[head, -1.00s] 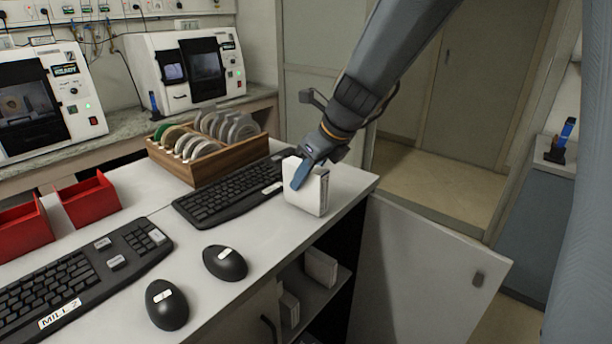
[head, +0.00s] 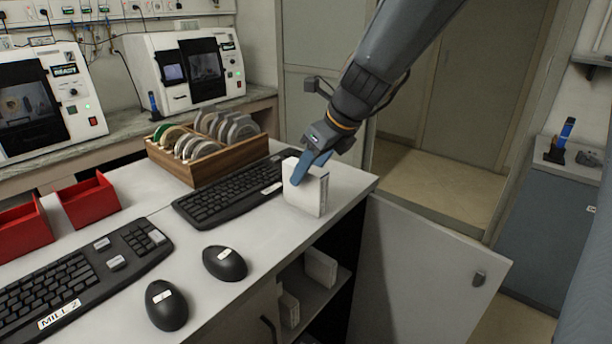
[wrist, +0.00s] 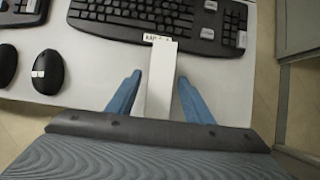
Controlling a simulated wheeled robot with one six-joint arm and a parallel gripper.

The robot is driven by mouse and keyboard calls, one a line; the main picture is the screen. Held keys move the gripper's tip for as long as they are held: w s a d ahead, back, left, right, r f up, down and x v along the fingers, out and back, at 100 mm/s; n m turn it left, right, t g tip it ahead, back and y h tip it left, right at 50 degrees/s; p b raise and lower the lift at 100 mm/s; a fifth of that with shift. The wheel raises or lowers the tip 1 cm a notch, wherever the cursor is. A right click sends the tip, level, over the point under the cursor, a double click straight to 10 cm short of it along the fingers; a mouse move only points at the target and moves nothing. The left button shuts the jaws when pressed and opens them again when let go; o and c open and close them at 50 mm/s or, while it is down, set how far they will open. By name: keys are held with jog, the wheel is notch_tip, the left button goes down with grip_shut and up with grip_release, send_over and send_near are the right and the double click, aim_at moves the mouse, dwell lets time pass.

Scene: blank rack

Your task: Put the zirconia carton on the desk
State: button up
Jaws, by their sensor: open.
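A white carton (head: 308,193) stands upright on the desk (head: 262,292), near its right end and beside a keyboard. No label naming it zirconia can be read. In the wrist view the carton (wrist: 161,80) lies between the two blue fingers of my gripper (wrist: 158,92), with a gap on each side.
Two keyboards (head: 228,192), two mice (head: 225,263) and a wooden rack of discs (head: 190,173) crowd the desk. Below, a shelf holds more white cartons (head: 320,268). An open cabinet door (head: 425,275) juts out at the right.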

jog(key=v, duration=0.9)
jog(key=s+d+f+n+g+h, duration=0.1)
jog(key=s+d+f+n, duration=0.4)
jog(key=n, duration=0.8)
jog(key=s+d+f+n+g+h, duration=0.1)
jog(key=s+d+f+n+h, duration=0.2)
jog(key=s+f+n, duration=0.6)
jog(key=shift+s+d+f+n+g, duration=0.35)
jog(key=shift+d+f+n, duration=0.6)
jog(key=shift+f+n, duration=1.7)
jog(key=shift+f, duration=0.15)
